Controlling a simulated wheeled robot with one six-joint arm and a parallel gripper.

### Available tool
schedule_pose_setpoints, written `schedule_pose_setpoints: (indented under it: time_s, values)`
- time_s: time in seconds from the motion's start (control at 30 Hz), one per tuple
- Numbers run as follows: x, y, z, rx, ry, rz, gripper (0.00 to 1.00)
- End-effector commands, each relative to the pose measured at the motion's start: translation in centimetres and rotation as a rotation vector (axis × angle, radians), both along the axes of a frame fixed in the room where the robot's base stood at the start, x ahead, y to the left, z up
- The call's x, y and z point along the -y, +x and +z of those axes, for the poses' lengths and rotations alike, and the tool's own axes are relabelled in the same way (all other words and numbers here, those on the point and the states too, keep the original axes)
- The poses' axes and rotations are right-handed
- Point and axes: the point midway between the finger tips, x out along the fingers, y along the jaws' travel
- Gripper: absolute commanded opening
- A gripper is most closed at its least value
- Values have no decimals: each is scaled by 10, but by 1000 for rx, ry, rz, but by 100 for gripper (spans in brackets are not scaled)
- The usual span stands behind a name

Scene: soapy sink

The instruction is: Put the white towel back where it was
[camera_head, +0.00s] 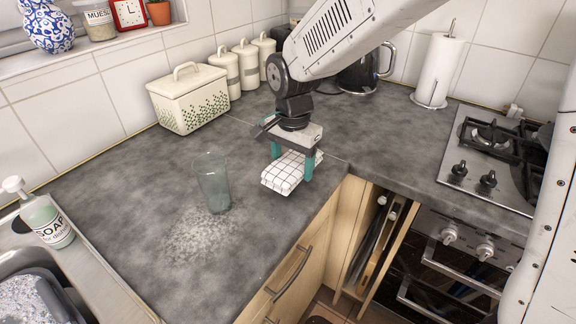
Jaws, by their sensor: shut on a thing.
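The white towel (285,174) is folded and has a dark check pattern. It is between the teal fingers of my gripper (291,165), near the front edge of the grey countertop (130,200) at its inner corner. My gripper points down and is shut on the towel. I cannot tell whether the towel touches the counter or is just above it. Part of the towel is hidden behind the gripper.
A clear glass (213,183) stands left of the towel, beside a patch of whitish foam or residue (200,236). A bread bin (190,98) and canisters (246,69) line the wall. A soap bottle (47,222) stands by the sink. The hob (495,160) is right.

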Motion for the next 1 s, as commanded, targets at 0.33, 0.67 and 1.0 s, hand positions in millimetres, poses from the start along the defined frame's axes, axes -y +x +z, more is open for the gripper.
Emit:
schedule_pose_setpoints:
  time_s: [0.33, 0.67, 1.0]
  values:
    - [-9, 31, -4, -1, 0, -1, 35]
    - [-8, 28, -34, 0, 0, 0, 35]
    - [-8, 28, -41, -1, -1, 0, 35]
